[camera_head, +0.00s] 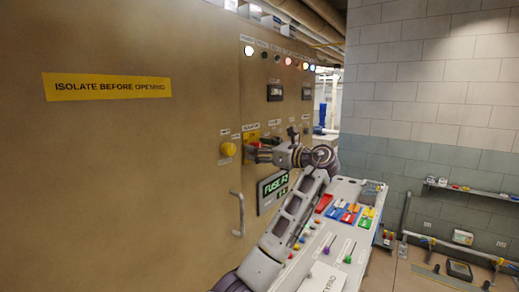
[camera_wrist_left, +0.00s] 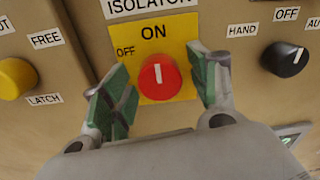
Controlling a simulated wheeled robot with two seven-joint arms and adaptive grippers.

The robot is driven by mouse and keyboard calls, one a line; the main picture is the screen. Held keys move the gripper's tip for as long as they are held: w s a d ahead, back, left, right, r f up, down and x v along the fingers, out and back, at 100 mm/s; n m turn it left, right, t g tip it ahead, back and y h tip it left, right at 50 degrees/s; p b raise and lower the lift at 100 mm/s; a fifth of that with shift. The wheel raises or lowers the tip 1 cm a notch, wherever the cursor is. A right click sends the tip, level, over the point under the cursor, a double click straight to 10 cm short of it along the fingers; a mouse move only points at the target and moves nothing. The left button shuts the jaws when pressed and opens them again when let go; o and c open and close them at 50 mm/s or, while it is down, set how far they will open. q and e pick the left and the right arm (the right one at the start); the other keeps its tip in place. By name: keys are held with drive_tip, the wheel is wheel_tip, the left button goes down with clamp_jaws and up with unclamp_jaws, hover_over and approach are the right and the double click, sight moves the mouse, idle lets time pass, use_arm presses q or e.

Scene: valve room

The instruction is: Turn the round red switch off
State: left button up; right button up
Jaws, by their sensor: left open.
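The round red switch (camera_wrist_left: 160,77) sits on a yellow plate (camera_wrist_left: 180,32) on the tan cabinet, under a label that reads ISOLATOR. Its white mark is upright and points at ON above it; OFF is printed at the upper left. My left gripper (camera_wrist_left: 157,80) is open, with one green-padded finger on each side of the switch. A gap shows between the right finger and the switch; whether the left finger touches it I cannot tell. In the head view my left gripper (camera_head: 262,152) is at the cabinet front, partly covering the switch. My right gripper is not in view.
A yellow button (camera_wrist_left: 14,78) marked FREE and LATCH is left of the switch. A black knob (camera_wrist_left: 287,58) marked HAND and OFF is to the right. A cabinet handle (camera_head: 239,213) sticks out below. A sloped console (camera_head: 345,188) with levers stands at the right.

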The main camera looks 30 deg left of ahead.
use_arm(q)
drive_tip(key=c, duration=1)
